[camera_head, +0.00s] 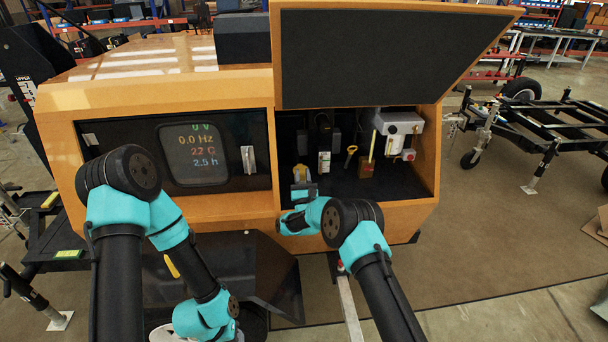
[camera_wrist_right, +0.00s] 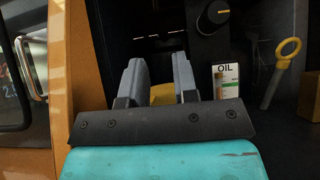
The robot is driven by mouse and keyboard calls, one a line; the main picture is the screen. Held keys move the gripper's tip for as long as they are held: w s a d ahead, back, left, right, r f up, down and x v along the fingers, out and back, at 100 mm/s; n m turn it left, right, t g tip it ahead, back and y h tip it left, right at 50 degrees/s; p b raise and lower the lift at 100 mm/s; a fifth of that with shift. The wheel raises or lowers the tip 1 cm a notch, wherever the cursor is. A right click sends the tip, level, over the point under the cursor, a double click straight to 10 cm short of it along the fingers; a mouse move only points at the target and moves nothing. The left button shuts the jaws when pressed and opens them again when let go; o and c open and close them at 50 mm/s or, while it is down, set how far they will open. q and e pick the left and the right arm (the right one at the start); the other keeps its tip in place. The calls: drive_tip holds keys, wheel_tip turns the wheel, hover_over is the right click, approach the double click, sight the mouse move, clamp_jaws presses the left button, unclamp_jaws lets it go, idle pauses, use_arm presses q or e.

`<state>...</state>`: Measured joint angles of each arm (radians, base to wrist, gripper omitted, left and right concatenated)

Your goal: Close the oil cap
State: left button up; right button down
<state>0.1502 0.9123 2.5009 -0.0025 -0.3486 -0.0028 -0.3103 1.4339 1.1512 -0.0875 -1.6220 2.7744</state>
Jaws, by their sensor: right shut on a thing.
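The yellow oil cap (camera_head: 300,173) is at the left of the open compartment in the head view. In the right wrist view the yellow cap (camera_wrist_right: 163,94) shows between the two grey fingers, partly hidden by them and by the gripper body. My right gripper (camera_head: 303,188) reaches into the compartment and is shut on the cap; its fingers (camera_wrist_right: 160,82) stand on either side of it. I cannot tell whether the cap is seated. My left arm is folded at the lower left, and its gripper fingers do not show.
An oil gauge label (camera_wrist_right: 226,80) and a yellow ring-handled dipstick (camera_wrist_right: 281,72) are right of the fingers. A black knob (camera_wrist_right: 213,17) is above. The raised hatch (camera_head: 385,55) overhangs the compartment. A display panel (camera_head: 193,153) is to its left.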

drive_tip(key=shift+f, duration=0.5)
drive_tip(key=c, duration=1.1)
unclamp_jaws()
drive_tip(key=shift+f, duration=0.15)
drive_tip(key=shift+o, duration=1.1)
drive_tip(key=shift+r, duration=0.3)
